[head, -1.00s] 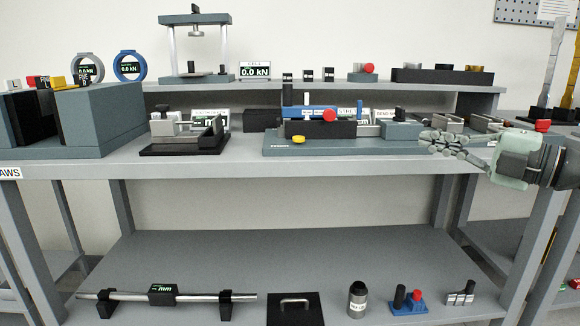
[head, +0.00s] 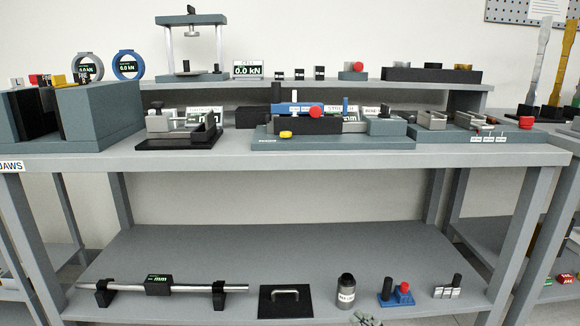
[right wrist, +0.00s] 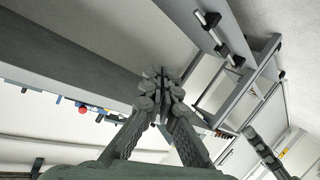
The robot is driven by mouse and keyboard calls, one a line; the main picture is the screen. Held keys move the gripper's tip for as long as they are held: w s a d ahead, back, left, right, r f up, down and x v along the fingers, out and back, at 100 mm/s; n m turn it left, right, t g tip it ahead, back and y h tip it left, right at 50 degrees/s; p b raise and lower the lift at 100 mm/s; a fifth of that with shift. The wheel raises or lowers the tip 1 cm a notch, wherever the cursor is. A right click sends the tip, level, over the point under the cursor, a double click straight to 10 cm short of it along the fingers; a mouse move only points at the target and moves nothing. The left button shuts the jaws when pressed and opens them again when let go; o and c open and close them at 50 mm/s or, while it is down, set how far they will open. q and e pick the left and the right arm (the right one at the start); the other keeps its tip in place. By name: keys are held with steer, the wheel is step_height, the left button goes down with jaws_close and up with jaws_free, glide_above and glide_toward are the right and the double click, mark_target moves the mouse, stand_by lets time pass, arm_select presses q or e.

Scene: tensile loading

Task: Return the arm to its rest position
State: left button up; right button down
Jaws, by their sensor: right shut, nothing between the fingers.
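My right gripper (head: 366,318) shows only as grey fingertips at the bottom edge of the head view, in front of the lower shelf. In the right wrist view the right gripper (right wrist: 160,82) is shut, its fingers meeting with nothing between them. It is clear of the bench and touches nothing that I can see. The rest of my right arm is out of the head view. My left gripper does not show in the head view.
The workbench (head: 330,160) carries a blue-grey fixture (head: 330,142) and a small test frame (head: 192,40) on its raised shelf. The lower shelf (head: 250,250) holds a long bar gauge (head: 190,288), a black handled plate (head: 285,300) and a dark cylinder (head: 346,288).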

steer(key=s+m+h, duration=0.2)
steer(key=s+m, duration=0.3)
steer(key=m, duration=0.1)
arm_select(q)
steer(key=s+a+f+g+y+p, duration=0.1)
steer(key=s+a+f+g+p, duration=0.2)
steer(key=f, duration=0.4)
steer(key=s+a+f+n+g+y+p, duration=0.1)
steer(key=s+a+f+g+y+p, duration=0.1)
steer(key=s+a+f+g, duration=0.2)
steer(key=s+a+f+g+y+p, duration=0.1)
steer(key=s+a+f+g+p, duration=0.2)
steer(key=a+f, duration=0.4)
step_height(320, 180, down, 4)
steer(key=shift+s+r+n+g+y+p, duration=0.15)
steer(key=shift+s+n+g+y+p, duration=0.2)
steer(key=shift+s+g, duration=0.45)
arm_select(e)
steer(key=s+d+f+g+h, duration=0.1)
steer(key=s+d+f+g, duration=0.2)
steer(key=f, duration=0.4)
steer(key=s+d+f+m+g+h, duration=0.1)
steer(key=s+d+f+g+h, duration=0.1)
steer(key=s+d+f+g, duration=0.2)
steer(key=s+d+f+g+h, duration=0.2)
steer(key=s+d+f, duration=0.3)
steer(key=f, duration=0.5)
steer(key=shift+s+d+f+m+g, duration=0.35)
steer(key=shift+d+g, duration=0.35)
steer(key=shift+d, duration=0.45)
